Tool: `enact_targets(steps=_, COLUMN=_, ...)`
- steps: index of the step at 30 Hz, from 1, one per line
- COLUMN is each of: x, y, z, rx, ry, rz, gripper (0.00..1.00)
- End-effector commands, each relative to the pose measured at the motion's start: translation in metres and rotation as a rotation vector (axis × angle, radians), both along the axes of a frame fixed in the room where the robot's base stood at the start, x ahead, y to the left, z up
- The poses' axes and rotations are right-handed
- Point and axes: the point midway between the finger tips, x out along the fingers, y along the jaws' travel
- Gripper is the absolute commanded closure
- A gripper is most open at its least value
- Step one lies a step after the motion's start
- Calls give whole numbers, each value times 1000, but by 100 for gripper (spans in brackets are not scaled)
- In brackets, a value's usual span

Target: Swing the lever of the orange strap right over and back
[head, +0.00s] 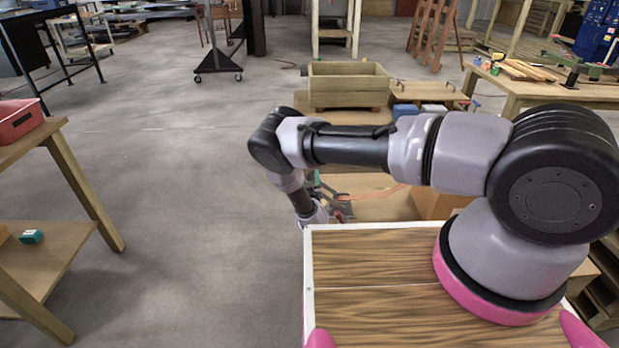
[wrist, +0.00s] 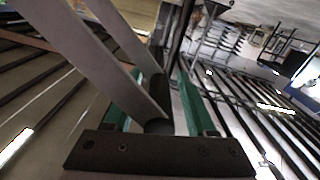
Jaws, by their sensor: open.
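My gripper (head: 318,186) is low beyond the far left corner of my wooden deck, partly hidden by my arm. Its teal fingers stand apart in the wrist view (wrist: 158,92). A grey metal lever (wrist: 128,62), seen as two flat plates, crosses the left side of that view and runs down between the fingers. I cannot tell whether it touches them. In the head view the grey metal buckle (head: 338,197) is small beside the gripper. The thin orange strap (head: 378,192) runs right from it over a light wooden surface.
A table (head: 85,180) with a red bin (head: 18,120) stands at left. A workbench (head: 520,88) stands at right. The floor at left is open.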

Motion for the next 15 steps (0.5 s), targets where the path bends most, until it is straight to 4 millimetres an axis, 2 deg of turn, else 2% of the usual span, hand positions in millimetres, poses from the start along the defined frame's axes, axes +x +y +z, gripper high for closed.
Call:
enact_targets(steps=5, x=0, y=0, z=0, rx=0, ry=0, rz=0, gripper=43)
enact_targets(steps=9, x=0, y=0, z=0, rx=0, ry=0, rz=0, gripper=97)
enact_targets(steps=10, x=0, y=0, z=0, rx=0, ry=0, rz=0, gripper=100)
enact_targets(steps=15, x=0, y=0, z=0, rx=0, ry=0, rz=0, gripper=100)
